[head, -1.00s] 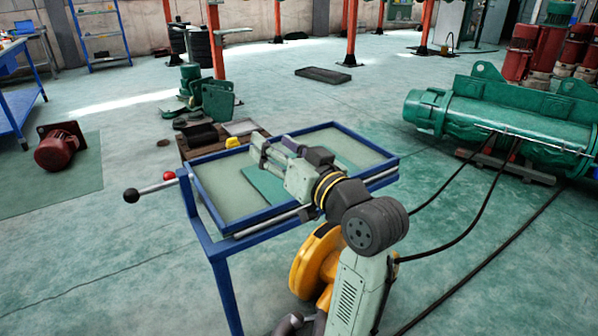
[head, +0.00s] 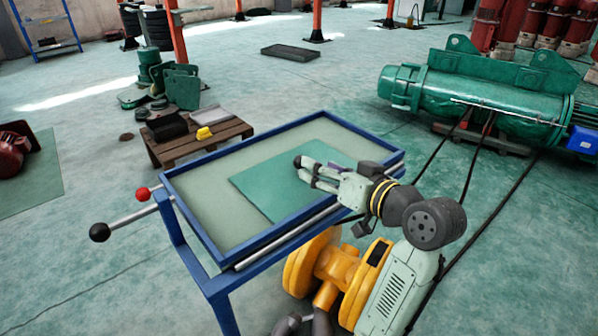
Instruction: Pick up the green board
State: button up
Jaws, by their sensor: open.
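The green board (head: 262,189) is a flat, thin teal sheet lying in the blue-framed tray table (head: 222,256). Its right part is covered by my gripper and arm. My gripper (head: 299,168) is open over the right part of the board, with its fingers pointing left. I cannot tell how high it is above the board or whether it touches it.
The tray has a raised blue rim, and its left part is bare. Two levers with a black knob (head: 99,232) and a red knob (head: 142,194) stick out left. Behind stands a wooden pallet (head: 172,154) with a yellow item (head: 204,133). A large green hoist (head: 480,98) lies at the right.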

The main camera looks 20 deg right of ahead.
aim_at(300, 167)
jog(key=x, duration=0.2)
jog(key=p+x, duration=0.1)
jog(key=x, duration=0.2)
jog(key=shift+s+a, duration=0.1)
jog(key=shift+a, duration=0.25)
jog(key=shift+w+f, duration=0.15)
jog(key=shift+w, duration=0.2)
grip_shut()
